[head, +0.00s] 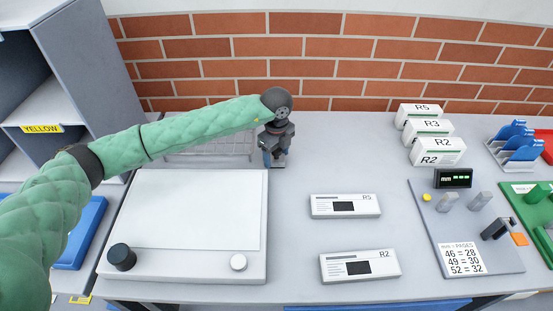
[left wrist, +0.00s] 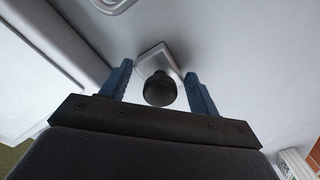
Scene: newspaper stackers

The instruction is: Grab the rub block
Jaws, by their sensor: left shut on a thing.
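The rub block (head: 279,163) stands at the back of the table, just right of the wire rack. It has a grey base and a round black knob. The left wrist view shows its black knob (left wrist: 160,90) between the two blue fingers, with the grey base beyond. My left gripper (head: 272,153) reaches down over it from above and is shut on the rub block. The arm and gripper hide much of the block in the head view. My right gripper is not in view.
A white board (head: 190,212) with a black knob and a white knob lies front left. A wire rack (head: 205,146) stands behind it. Two flat labelled boxes, R5 (head: 345,206) and R2 (head: 360,266), lie at the centre. A grey panel (head: 497,252) lies right.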

